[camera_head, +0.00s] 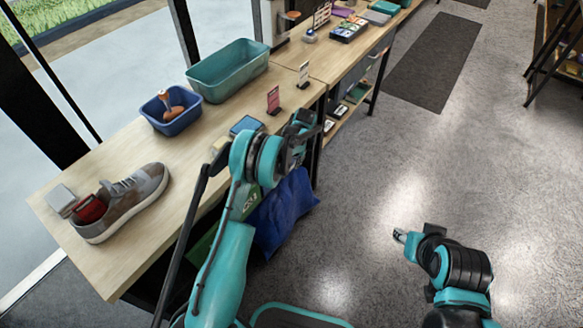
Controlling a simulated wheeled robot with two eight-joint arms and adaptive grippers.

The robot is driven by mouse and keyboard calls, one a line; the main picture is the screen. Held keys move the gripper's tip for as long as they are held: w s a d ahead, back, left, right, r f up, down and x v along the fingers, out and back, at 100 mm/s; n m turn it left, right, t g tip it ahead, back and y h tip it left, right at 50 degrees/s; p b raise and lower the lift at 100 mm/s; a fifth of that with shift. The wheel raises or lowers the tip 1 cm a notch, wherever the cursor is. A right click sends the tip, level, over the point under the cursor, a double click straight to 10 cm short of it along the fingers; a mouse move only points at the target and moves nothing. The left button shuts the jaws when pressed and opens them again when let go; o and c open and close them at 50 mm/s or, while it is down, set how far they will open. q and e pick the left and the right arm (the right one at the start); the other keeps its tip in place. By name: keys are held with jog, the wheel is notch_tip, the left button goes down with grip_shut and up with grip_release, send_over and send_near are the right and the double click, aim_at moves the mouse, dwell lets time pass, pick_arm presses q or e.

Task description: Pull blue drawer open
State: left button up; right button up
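A blue, soft-looking shape (284,212) shows below the table's right edge, next to a green printed item (243,203). I cannot tell whether it is part of a drawer; no clear drawer front or handle shows. My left gripper (303,128) is at the table's right edge, above the blue shape. Its fingers are dark and small here, so I cannot tell whether it is open or touching anything. My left arm hides part of the table front. My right gripper (400,236) is over the bare floor at the right, away from the table; its finger opening is unclear.
On the wooden table (125,245) are a grey-brown sneaker (128,205) with a red item in it, a blue tub (171,110) holding a brush, a teal bin (228,69), a blue box (246,125) and small signs. Open floor and a dark mat (432,62) lie to the right.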

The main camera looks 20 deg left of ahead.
aim_at(291, 168)
pick_arm(q)
jog(key=f, duration=0.2)
jog(key=f+b, duration=0.1)
jog(key=f, duration=0.1)
jog(key=shift+w+a, duration=0.15)
jog(key=shift+a, duration=0.25)
grip_shut()
jog(key=shift+d, duration=0.1)
jog(key=s+d, duration=0.4)
jog(key=d, duration=0.8)
jog(key=s+d, duration=0.5)
jog(key=d, duration=0.8)
grip_release()
